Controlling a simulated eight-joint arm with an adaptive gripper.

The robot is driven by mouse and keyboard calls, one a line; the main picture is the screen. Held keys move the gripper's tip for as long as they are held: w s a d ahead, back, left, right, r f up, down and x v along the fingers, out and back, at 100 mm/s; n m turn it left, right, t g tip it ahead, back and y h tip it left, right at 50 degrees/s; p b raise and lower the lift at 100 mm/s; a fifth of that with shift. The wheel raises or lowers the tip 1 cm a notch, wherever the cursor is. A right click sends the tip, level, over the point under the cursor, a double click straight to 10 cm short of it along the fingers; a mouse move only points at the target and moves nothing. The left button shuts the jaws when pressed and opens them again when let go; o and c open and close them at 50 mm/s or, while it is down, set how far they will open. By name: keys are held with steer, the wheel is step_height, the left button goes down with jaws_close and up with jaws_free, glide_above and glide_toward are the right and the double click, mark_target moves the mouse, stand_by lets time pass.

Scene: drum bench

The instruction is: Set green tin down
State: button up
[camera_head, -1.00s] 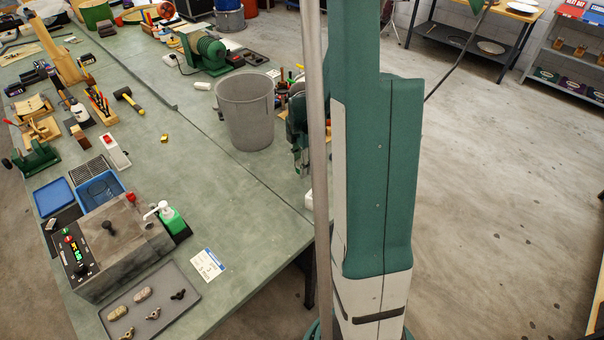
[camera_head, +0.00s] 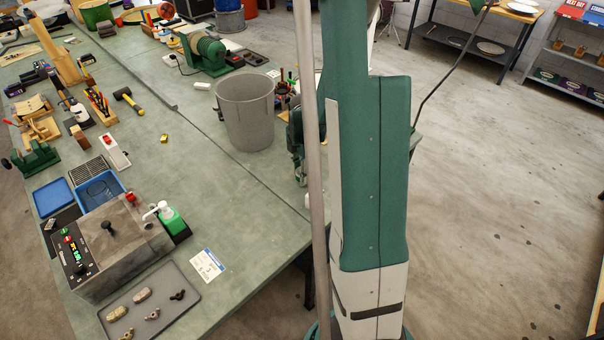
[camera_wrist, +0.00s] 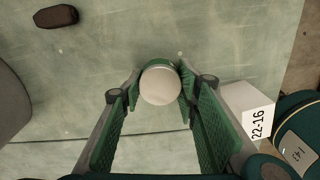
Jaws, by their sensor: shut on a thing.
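The green tin (camera_wrist: 160,84) shows in the wrist view as a round, pale top with a green rim at its far side. My gripper (camera_wrist: 162,90) has its fingers closed around it, one on each side. The green work surface lies beyond the tin; I cannot tell whether the tin's base touches it. In the head view my gripper (camera_head: 297,150) is beside the grey bin, partly hidden behind a pole and my arm, and I cannot make out the tin there.
The grey bin (camera_head: 245,112) stands just left of my gripper. In the wrist view, a white box (camera_wrist: 250,112) marked 22-16 sits close to the right finger, and a dark brown block (camera_wrist: 56,16) lies at the upper left. Bare bench surface surrounds the tin.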

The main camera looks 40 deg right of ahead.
steer(key=shift+f, duration=0.2)
steer(key=o, duration=0.9)
steer(key=shift+r, duration=0.25)
steer(key=shift+r+p, duration=0.55)
steer(key=shift+r, duration=5.45)
